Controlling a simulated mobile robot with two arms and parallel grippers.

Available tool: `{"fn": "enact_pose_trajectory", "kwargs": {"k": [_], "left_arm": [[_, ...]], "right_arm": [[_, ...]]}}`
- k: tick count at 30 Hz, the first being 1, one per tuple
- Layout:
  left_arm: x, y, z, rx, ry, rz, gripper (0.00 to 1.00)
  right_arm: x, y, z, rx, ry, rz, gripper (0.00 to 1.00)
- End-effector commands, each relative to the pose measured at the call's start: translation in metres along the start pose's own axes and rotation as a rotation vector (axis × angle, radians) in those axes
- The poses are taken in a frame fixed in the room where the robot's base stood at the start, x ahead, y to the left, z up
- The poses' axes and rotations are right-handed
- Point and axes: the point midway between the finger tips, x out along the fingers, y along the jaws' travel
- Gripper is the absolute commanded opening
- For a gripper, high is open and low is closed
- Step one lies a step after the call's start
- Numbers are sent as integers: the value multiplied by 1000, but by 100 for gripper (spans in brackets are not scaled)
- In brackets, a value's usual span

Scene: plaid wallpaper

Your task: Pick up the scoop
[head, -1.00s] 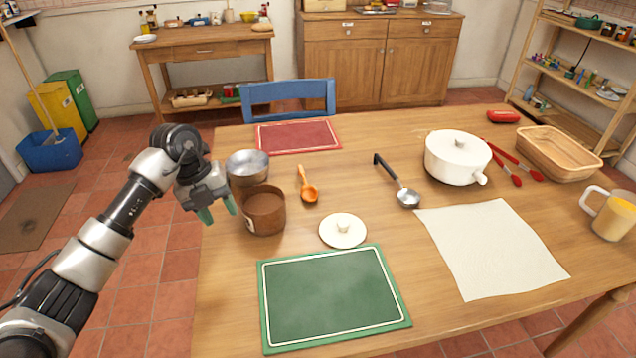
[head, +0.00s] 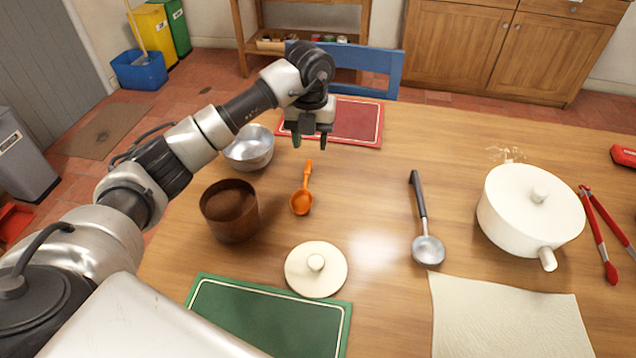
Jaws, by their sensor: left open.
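An orange scoop (head: 302,201) lies on the wooden table, its bowl towards me and its handle pointing away. My left gripper (head: 309,140) is open and empty, fingers pointing down, above the table beyond the handle's far end. It appears apart from the scoop and overlaps the red placemat (head: 352,124) in the picture. A ladle (head: 427,249) with a black handle and metal bowl lies to the right of the scoop. My right gripper is not in view.
A brown pot (head: 230,212) and a metal bowl (head: 250,150) stand left of the scoop. A cream lid (head: 316,270) lies nearer me, by a green placemat (head: 262,318). A white pot (head: 528,215) and red tongs (head: 603,235) are at right. The table between scoop and ladle is clear.

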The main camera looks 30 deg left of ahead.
Motion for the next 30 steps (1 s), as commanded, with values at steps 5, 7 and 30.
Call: {"fn": "enact_pose_trajectory", "kwargs": {"k": [5,7,30], "left_arm": [[30,0,-1,1,4,0,46],[40,0,-1,0,4,-1,46],[98,8,3,1,1,-1,41]], "right_arm": [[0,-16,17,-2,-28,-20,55],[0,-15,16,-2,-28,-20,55],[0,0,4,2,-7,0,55]]}}
